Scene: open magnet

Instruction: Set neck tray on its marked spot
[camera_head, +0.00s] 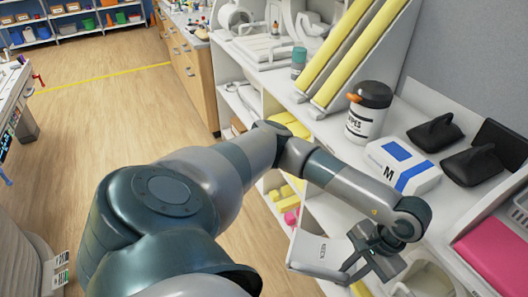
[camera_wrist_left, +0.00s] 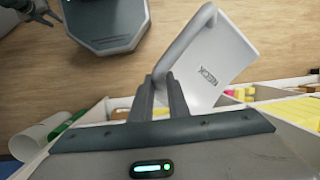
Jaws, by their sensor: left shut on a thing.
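The neck tray (camera_head: 318,252) is a pale grey flat piece with "NECK" printed on it. It hangs tilted in front of the shelf unit, off any surface. My left gripper (camera_head: 372,264) is shut on its rim. In the left wrist view the neck tray (camera_wrist_left: 215,62) shows its rounded edge between the fingers of the left gripper (camera_wrist_left: 168,85), with wooden floor behind it. I cannot make out a marked spot in either view. My right gripper does not show.
A wipes tub (camera_head: 367,112), a white and blue box marked M (camera_head: 402,165) and black items (camera_head: 435,133) stand on the white counter to the right. Yellow pads (camera_head: 340,62) lean behind. Lower shelves hold yellow and pink things. Open wooden floor (camera_head: 120,120) lies left.

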